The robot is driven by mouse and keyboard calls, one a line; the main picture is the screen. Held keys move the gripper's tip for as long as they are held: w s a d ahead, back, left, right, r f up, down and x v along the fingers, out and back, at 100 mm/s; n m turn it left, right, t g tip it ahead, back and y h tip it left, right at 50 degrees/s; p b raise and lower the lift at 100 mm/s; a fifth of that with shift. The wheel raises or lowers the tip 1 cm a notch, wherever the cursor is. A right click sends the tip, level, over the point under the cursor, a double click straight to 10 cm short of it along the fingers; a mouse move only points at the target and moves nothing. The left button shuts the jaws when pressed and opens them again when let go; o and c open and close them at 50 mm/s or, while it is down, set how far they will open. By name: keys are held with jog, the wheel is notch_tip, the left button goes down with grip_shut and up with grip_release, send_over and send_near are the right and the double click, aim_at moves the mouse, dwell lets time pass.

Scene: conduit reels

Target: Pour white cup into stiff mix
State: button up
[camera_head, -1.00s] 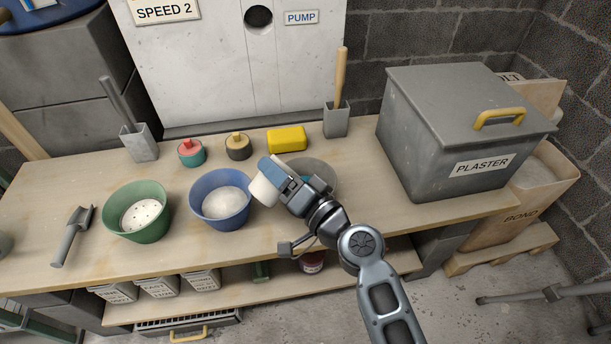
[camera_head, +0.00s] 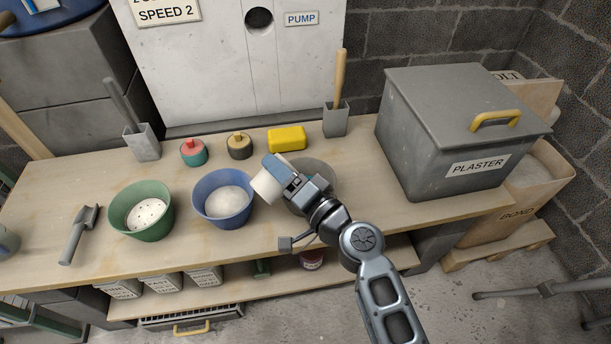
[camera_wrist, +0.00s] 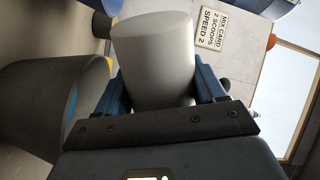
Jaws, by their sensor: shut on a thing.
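My gripper (camera_head: 277,178) is shut on the white cup (camera_head: 266,188). It holds the cup off the bench, just right of the blue bowl (camera_head: 208,213). The cup looks tilted in the head view; its inside is hidden. In the wrist view, the cup (camera_wrist: 155,50) sits between the two blue fingers. The blue bowl holds a smooth pale mound (camera_head: 229,202). A green bowl (camera_head: 139,228) to its left holds a pale, dark-specked mix (camera_head: 147,212). A grey bowl (camera_head: 328,173) is partly hidden behind my gripper. I cannot tell which mix is the stiff one.
Red (camera_head: 193,153) and black-and-tan (camera_head: 239,146) round items and a yellow block (camera_head: 287,138) stand behind the bowls. A trowel (camera_head: 80,233) lies at left. A grey plaster bin (camera_head: 440,150) fills the right. Two grey holders (camera_head: 143,143) (camera_head: 336,119) carry tools.

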jog(key=shift+r+m+p, duration=0.2)
jog(key=shift+m+p, duration=0.1)
jog(key=shift+p, duration=0.15)
jog(key=shift+w+d+r+m, duration=0.15)
jog(key=shift+w+d+m, duration=0.6)
jog(key=shift+m, duration=0.15)
jog(key=shift+w+d+f+m+b, duration=0.15)
jog(key=shift+f+m+b, duration=0.2)
jog(key=shift+f+m, duration=0.35)
dwell(0.5)
jog(key=shift+w+d+r+m+p, duration=0.2)
jog(key=shift+m+p, duration=0.1)
jog(key=shift+m, duration=0.6)
jog(key=shift+w+d+r+m+p, duration=0.15)
jog(key=shift+w+r+m+p, duration=0.1)
jog(key=shift+m, duration=0.65)
dwell(1.1)
jog(key=shift+w+d+m+p, duration=0.2)
jog(key=shift+m+p, duration=0.05)
jog(key=shift+m, duration=0.55)
jog(key=shift+w+d+m+p, duration=0.15)
jog(key=shift+d+m+p, duration=0.1)
jog(key=shift+m, duration=0.55)
dwell(0.9)
